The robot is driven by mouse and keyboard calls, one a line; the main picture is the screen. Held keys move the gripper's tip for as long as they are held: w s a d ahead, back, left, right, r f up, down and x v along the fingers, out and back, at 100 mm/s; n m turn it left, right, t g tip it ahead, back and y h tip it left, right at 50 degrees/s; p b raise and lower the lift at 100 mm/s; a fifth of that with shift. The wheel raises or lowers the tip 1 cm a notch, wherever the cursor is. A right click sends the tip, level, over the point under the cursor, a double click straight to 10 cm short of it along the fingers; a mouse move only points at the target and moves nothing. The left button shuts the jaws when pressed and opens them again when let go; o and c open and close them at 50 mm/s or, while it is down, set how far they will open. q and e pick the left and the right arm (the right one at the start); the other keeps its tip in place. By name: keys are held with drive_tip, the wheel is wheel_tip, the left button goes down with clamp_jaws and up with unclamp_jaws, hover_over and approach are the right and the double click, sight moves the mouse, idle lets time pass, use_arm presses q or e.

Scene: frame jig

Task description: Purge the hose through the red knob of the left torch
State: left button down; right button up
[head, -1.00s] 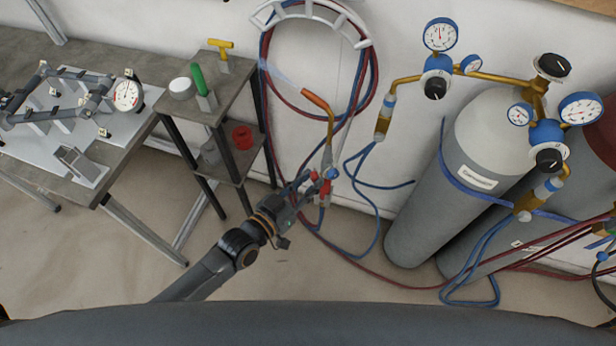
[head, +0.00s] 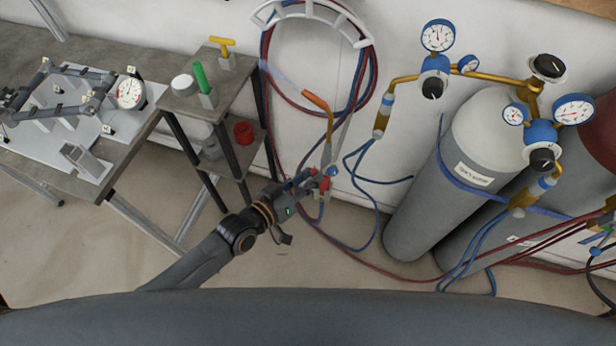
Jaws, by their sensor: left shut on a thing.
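The left torch (head: 330,128) hangs upright in front of the white wall, with a copper-coloured tip and brass neck. A faint pale streak (head: 278,75) reaches from its tip to the upper left. Its red knob (head: 323,184) is low on the torch body, by a blue fitting. My left gripper (head: 314,184) comes in from the lower left and is shut on the red knob; its fingers partly hide it. Red and blue hoses (head: 365,245) run down from the torch to the floor. My right gripper is not in view.
Coiled hoses hang on a white wall rack (head: 312,12). Grey cylinders (head: 440,190) with regulators and gauges stand at the right. A small shelf stand (head: 225,90) with a red cup (head: 243,133) stands left of the torch. A bench (head: 70,180) carries a jig and dial gauge.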

use_arm(q)
drive_tip(key=c, duration=1.1)
unclamp_jaws()
drive_tip(key=v, duration=1.2)
